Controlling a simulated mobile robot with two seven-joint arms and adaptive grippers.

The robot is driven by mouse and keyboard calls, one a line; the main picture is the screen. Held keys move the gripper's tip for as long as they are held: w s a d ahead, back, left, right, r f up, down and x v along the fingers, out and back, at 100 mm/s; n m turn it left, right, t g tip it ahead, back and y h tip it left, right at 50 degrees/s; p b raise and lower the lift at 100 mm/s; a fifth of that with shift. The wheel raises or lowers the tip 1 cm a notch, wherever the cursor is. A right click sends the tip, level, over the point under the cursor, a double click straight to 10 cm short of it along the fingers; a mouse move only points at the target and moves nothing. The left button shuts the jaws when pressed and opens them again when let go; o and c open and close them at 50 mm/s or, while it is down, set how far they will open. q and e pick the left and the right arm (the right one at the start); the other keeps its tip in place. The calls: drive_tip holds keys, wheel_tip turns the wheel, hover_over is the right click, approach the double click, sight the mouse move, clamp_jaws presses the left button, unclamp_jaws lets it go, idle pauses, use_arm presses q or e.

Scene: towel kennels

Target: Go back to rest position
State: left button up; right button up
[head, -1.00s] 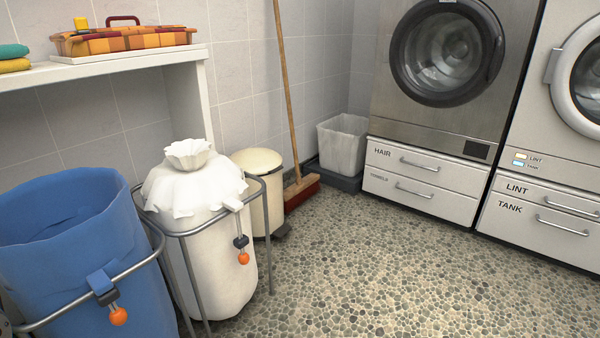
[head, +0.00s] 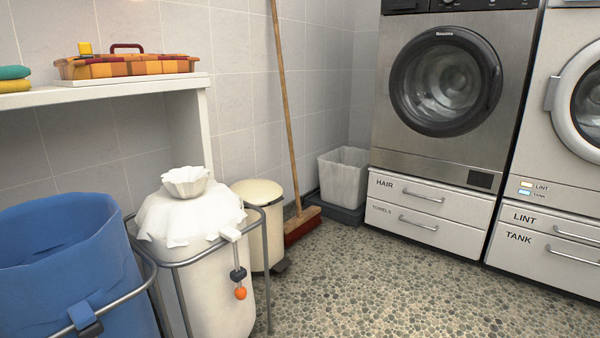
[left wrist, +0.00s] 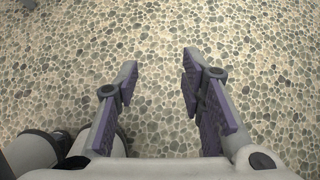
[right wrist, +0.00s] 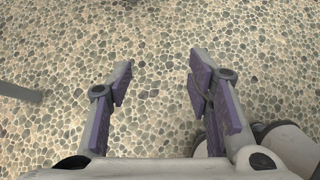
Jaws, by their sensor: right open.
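My left gripper (left wrist: 160,75) is open and empty in the left wrist view, with bare pebble floor below it. My right gripper (right wrist: 160,75) is open and empty in the right wrist view, also over bare pebble floor. Neither gripper shows in the head view.
A blue bag (head: 75,260) and a white bag (head: 215,285) in metal frames stand at the left, below a white shelf (head: 105,90). A cream bin (head: 262,215), a broom (head: 290,130) and a washer (head: 450,85) stand behind. The pebble floor (head: 390,280) is clear.

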use_arm(q)
drive_tip(key=w+r+t+p, duration=0.3)
drive_tip(key=w+r+p, duration=0.5)
drive_tip(key=r+p, duration=0.6)
drive_tip(key=w+r+t+p, duration=0.4)
drive_tip(key=w+r+p, duration=0.5)
drive_tip(key=r+p, duration=0.5)
drive_tip(key=shift+a+r+p, duration=0.15)
drive_tip(key=shift+r+p, duration=0.1)
drive_tip(key=shift+p, duration=0.95)
use_arm(e)
drive_tip(key=w+r+t, duration=0.3)
drive_tip(key=w+r, duration=0.5)
drive_tip(key=r, duration=0.6)
drive_tip(key=w+r+t, duration=0.4)
drive_tip(key=w+r, duration=0.5)
drive_tip(key=r, duration=0.5)
drive_tip(key=shift+d+r, duration=0.15)
drive_tip(key=shift+r, duration=0.1)
